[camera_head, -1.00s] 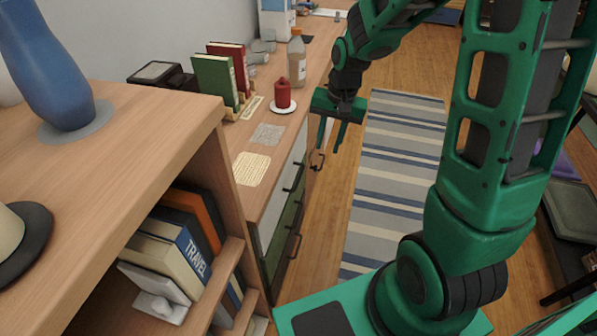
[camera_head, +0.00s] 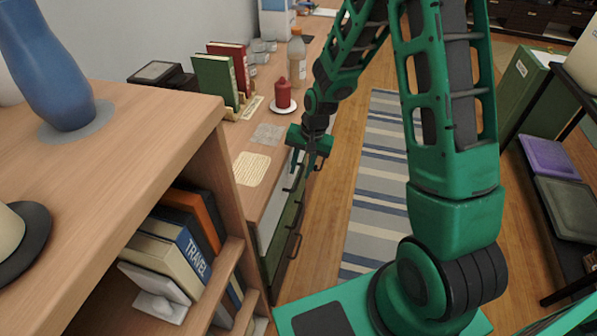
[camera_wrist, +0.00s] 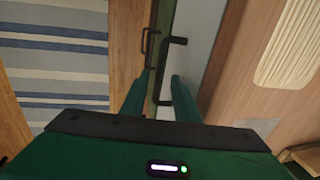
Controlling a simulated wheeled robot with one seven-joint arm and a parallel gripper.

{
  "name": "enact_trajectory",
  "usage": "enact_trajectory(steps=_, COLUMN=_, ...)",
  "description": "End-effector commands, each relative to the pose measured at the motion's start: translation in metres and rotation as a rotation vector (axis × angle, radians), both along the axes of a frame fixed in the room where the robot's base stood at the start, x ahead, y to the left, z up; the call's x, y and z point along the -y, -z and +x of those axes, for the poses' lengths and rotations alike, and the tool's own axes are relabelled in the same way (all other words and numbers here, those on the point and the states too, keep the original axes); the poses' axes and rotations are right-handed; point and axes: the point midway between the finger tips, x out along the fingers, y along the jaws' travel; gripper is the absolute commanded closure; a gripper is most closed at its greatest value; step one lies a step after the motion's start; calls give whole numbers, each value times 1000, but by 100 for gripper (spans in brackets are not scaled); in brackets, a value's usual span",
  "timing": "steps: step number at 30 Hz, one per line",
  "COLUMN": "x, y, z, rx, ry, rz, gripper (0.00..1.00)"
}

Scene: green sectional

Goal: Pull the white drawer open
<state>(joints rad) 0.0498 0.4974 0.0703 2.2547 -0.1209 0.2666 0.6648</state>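The white drawer (camera_wrist: 198,35) is the pale front just below the wooden counter top; in the head view (camera_head: 277,226) it is partly hidden by my gripper. Its black bar handle (camera_wrist: 166,85) shows in the wrist view. My gripper (camera_wrist: 158,78) is open, with one green finger on each side of part of this handle. In the head view my gripper (camera_head: 304,164) is at the cabinet front, pointing down. I cannot tell whether the fingers touch the handle. The drawer looks shut.
Green drawer fronts with black handles (camera_head: 294,245) lie below the white one. The counter holds a red candle (camera_head: 283,94), a bottle (camera_head: 296,55) and books (camera_head: 225,75). A striped rug (camera_head: 372,190) lies on clear floor to the right. A bookshelf (camera_head: 165,125) stands nearest.

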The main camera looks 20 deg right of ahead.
Motion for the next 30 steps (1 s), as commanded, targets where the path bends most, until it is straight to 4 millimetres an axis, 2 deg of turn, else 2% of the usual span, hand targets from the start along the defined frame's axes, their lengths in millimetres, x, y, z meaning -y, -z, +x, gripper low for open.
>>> enact_trajectory(steps=6, x=-2, y=13, z=1, rx=-1, ry=0, rz=-1, gripper=72)
enact_trajectory(steps=15, x=-2, y=14, z=1, rx=0, ry=0, rz=0, gripper=72)
enact_trajectory(steps=18, x=-2, y=14, z=1, rx=0, ry=0, rz=0, gripper=96)
enact_trajectory(steps=19, x=-2, y=14, z=1, rx=0, ry=0, rz=0, gripper=100)
enact_trajectory(steps=22, x=-2, y=14, z=2, rx=1, ry=0, rz=-1, gripper=100)
enact_trajectory(steps=23, x=-9, y=14, z=2, rx=1, ry=-4, rz=0, gripper=100)
enact_trajectory(steps=30, x=-7, y=14, z=4, rx=2, ry=-13, rz=2, gripper=100)
